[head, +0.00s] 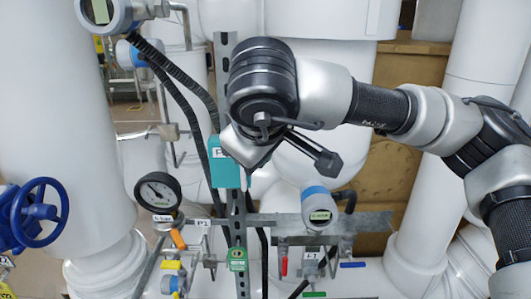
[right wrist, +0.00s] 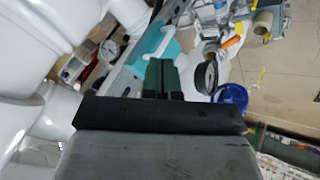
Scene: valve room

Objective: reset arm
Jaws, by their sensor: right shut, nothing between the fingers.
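My right arm comes in from the right in the head view and reaches across the middle, in front of the pipes. Its gripper is largely hidden behind the wrist in the head view. In the right wrist view my right gripper (right wrist: 164,78) shows dark green fingers close together, shut and empty. A teal box (head: 226,170) on the upright metal rail is just below the wrist in the head view. A teal patch also shows beside the fingers in the right wrist view. My left gripper is not in view.
A blue handwheel (head: 38,212) is at the left. A round black gauge (head: 158,193) and a blue-topped digital gauge (head: 319,208) flank the rail. Small coloured valve handles sit along the bottom. Large white pipes (head: 50,100) crowd both sides.

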